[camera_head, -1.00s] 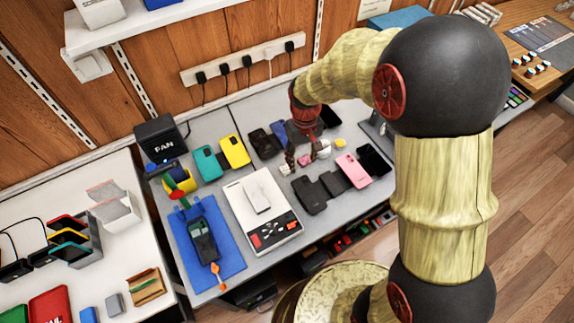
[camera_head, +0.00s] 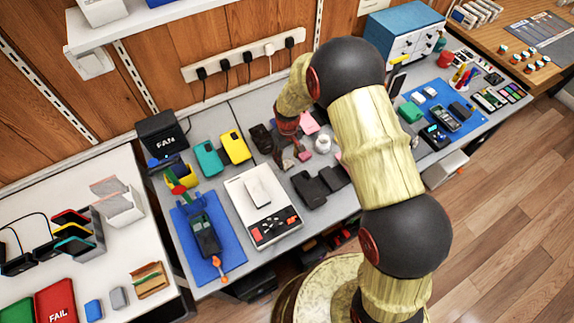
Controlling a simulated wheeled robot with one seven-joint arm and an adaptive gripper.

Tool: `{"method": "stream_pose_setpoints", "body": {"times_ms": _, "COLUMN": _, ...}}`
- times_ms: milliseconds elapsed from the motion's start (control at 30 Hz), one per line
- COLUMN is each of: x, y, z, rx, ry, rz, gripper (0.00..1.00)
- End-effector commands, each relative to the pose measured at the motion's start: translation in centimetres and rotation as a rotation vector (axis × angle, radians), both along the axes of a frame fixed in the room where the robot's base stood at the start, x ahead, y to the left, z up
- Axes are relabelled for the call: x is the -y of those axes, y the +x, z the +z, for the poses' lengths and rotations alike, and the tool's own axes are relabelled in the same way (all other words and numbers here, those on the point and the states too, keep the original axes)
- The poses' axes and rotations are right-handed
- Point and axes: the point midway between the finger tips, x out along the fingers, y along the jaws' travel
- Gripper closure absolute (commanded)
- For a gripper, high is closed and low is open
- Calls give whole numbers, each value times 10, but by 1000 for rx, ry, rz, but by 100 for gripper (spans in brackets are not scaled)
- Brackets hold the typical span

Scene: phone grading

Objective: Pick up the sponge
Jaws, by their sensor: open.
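My gripper (camera_head: 289,155) hangs over the middle of the grey workbench (camera_head: 228,172), fingers pointing down, open. A small pink block (camera_head: 304,156) lies right beside its fingertips; it may be the sponge, but it is too small to tell. I cannot tell whether the fingers touch it. No other thing in view is clearly a sponge.
A white cup (camera_head: 322,144) stands just right of my gripper. Dark phones (camera_head: 309,189) lie in front, and a yellow phone (camera_head: 235,148) lies to the left.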

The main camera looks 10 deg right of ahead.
Motion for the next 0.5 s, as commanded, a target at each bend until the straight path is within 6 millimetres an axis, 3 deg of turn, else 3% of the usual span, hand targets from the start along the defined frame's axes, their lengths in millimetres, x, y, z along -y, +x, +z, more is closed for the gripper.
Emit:
{"method": "stream_pose_setpoints", "body": {"times_ms": 100, "x": 1, "y": -4, "z": -22, "rx": -4, "ry": -1, "rz": 0, "gripper": 53}}
{"method": "stream_pose_setpoints", "body": {"times_ms": 200, "x": 0, "y": -3, "z": -31, "rx": -2, "ry": 0, "rz": 0, "gripper": 53}}
{"method": "stream_pose_setpoints", "body": {"times_ms": 500, "x": 0, "y": -3, "z": -33, "rx": -1, "ry": 0, "rz": 0, "gripper": 56}}
